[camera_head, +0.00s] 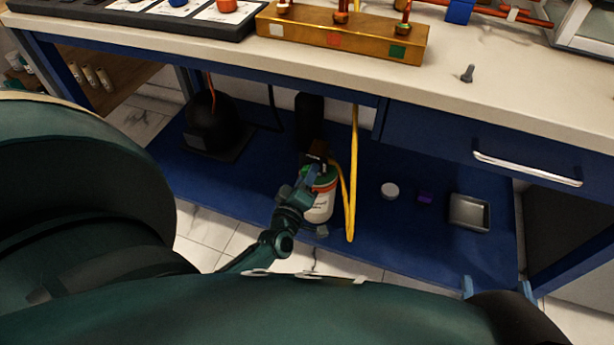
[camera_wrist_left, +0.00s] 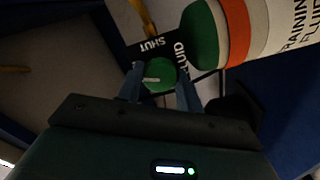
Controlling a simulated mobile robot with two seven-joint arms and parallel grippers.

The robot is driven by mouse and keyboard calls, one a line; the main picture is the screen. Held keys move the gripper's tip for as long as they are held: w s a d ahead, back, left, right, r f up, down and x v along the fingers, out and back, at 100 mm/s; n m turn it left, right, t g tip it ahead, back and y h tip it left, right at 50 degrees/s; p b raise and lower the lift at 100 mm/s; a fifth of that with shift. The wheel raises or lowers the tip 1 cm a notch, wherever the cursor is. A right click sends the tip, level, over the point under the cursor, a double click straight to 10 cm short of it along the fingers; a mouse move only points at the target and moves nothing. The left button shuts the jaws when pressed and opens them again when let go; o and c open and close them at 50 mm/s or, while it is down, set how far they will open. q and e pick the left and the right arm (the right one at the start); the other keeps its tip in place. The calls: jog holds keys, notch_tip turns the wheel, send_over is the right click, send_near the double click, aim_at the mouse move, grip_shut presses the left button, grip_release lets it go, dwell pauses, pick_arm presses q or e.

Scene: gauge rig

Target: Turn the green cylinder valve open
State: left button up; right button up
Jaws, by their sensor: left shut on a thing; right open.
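The cylinder (camera_head: 320,208) stands upright on the blue lower shelf, white with a green top and an orange-red band. It lies sideways in the left wrist view (camera_wrist_left: 240,30). My left gripper (camera_head: 312,175) reaches in at its top. In the left wrist view the green valve knob (camera_wrist_left: 160,72) sits between the fingertips of my left gripper (camera_wrist_left: 160,82), which are shut on it. A white mark on the knob points left in that view. A black plate (camera_wrist_left: 150,47) behind it reads SHUT; its other word is partly hidden. My right gripper (camera_head: 497,289) is open and empty at the lower right.
A yellow hose (camera_head: 350,200) hangs right beside the cylinder. A black domed object (camera_head: 208,122) stands left on the shelf. A white round thing (camera_head: 390,190), a purple block (camera_head: 425,198) and a grey tray (camera_head: 469,212) lie right. The bench top (camera_head: 480,95) overhangs the shelf.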

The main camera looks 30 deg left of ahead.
pick_arm(q)
jog(key=shift+w+r+n+b, duration=0.1)
jog(key=shift+n+b, duration=0.3)
jog(key=shift+n, duration=1.8)
pick_arm(e)
jog(key=shift+a, duration=0.2)
jog(key=shift+f, duration=0.1)
pick_arm(q)
jog(key=o, duration=1)
pick_arm(e)
jog(key=shift+s, duration=0.1)
